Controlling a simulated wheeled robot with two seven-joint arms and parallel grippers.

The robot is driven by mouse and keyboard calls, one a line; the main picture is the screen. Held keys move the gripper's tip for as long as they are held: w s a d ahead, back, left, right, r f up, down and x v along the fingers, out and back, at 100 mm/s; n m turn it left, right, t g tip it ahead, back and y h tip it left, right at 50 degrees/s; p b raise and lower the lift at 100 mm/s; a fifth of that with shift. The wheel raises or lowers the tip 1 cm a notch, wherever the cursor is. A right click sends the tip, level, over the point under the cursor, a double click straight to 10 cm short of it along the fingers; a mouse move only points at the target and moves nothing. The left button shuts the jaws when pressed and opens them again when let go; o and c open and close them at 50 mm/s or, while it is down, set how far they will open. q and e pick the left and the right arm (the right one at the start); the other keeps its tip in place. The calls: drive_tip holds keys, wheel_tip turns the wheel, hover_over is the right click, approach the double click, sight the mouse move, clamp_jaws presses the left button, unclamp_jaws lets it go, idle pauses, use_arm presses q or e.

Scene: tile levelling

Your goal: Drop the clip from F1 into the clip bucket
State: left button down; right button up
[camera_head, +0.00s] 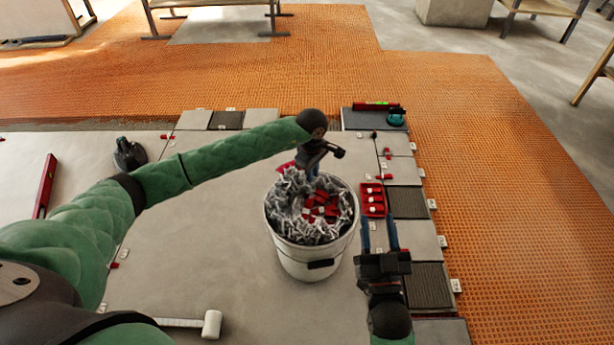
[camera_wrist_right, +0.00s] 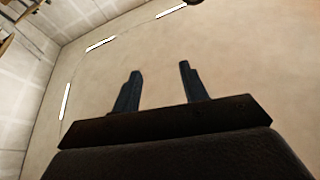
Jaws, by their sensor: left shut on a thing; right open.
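The clip bucket (camera_head: 301,260) is a white pail standing on the grey tiled floor. It is heaped with grey-white clips and some red pieces. My left gripper (camera_head: 313,172) points down over the bucket's far side. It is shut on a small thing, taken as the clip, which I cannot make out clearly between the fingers. A red piece (camera_head: 284,168) shows just left of that gripper; I cannot tell whether it is held. My right gripper (camera_head: 379,222) is open and empty, to the right of the bucket. Its two fingers also show apart in the right wrist view (camera_wrist_right: 159,72).
A red tray (camera_head: 373,200) with white pieces sits right of the bucket. A white-headed mallet (camera_head: 211,324), a black suction-cup tool (camera_head: 129,155) and a red level (camera_head: 46,185) lie on the tiles. Orange matting (camera_head: 480,180) covers the floor beyond the tile edge.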

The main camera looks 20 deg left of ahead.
use_arm(q)
drive_tip(key=shift+s+a+f+n+p, duration=0.1)
drive_tip(key=shift+s+f+n+p, duration=1.05)
drive_tip(key=shift+n, duration=1.55)
drive_tip(key=shift+s+d+f+n+p, duration=0.1)
drive_tip(key=shift+s+f+n+p, duration=0.6)
drive_tip(key=shift+f+n+p, duration=1.45)
drive_tip(key=shift+s+a+f+n+p, duration=0.1)
drive_tip(key=shift+s+f+n+p, duration=0.65)
drive_tip(key=shift+n, duration=2.5)
use_arm(e)
drive_tip(key=s+d+f+g+h, duration=0.1)
drive_tip(key=s+f+g, duration=0.3)
drive_tip(key=f, duration=0.7)
drive_tip(key=s+d+f+g+h, duration=0.1)
drive_tip(key=s+f+g, duration=0.4)
drive_tip(key=f, duration=0.7)
drive_tip(key=s+d+f+g+h, duration=0.1)
drive_tip(key=s+f+g+h, duration=0.1)
drive_tip(key=s+f+g, duration=0.2)
drive_tip(key=shift+s+d+f+m+g+p, duration=0.4)
drive_tip(key=shift+s+f, duration=1.3)
drive_tip(key=shift+f, duration=2.35)
use_arm(q)
drive_tip(key=shift+s+r, duration=0.15)
drive_tip(key=shift+r, duration=0.15)
use_arm(e)
drive_tip(key=shift+a, duration=0.1)
